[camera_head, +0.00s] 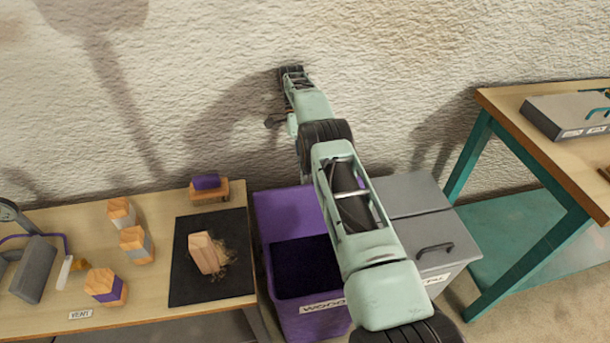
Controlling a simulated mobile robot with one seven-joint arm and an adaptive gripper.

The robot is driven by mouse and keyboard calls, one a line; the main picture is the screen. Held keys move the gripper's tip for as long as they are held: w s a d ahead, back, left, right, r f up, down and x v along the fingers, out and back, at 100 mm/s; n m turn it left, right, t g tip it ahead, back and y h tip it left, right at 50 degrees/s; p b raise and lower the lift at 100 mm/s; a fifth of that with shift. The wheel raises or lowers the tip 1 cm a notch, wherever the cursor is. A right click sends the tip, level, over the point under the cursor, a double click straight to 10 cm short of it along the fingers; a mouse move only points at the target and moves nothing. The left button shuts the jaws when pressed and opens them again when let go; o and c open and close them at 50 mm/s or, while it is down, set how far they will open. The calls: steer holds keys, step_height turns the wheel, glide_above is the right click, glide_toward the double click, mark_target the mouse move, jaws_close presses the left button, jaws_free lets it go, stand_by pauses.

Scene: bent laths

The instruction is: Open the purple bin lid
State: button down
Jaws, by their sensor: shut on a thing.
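The purple bin (309,318) stands in the lower middle, with part of a label on its front. Its front part is open, and its dark inside shows left of my arm. A purple panel (282,212) stands behind the opening; I cannot tell whether it is the raised lid or a fixed rear part. My arm reaches over the bin's right side towards the wall and bends there. My gripper cannot be made out; the arm's own links appear to hide it. No lid handle of the purple bin shows.
A grey bin (460,268) with a shut lid and dark handle adjoins on the right. A workbench (150,296) with several wooden blocks and a black mat (184,288) is at left. A teal-legged table (520,105) is at right. The wall (200,50) is close behind.

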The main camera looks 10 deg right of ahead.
steer(key=shift+s+a+f, duration=0.1)
steer(key=shift+s+f, duration=0.15)
steer(key=shift+f, duration=0.35)
steer(key=shift+s+f, duration=0.2)
steer(key=shift+f, duration=0.35)
steer(key=c, duration=2.2)
jaws_free()
steer(key=shift+c, duration=0.2)
steer(key=shift+o, duration=1.1)
steer(key=shift+w+f+g, duration=0.15)
steer(key=shift+g, duration=0.15)
steer(key=shift+r, duration=0.3)
steer(key=shift+r, duration=0.1)
steer(key=shift+r, duration=0.15)
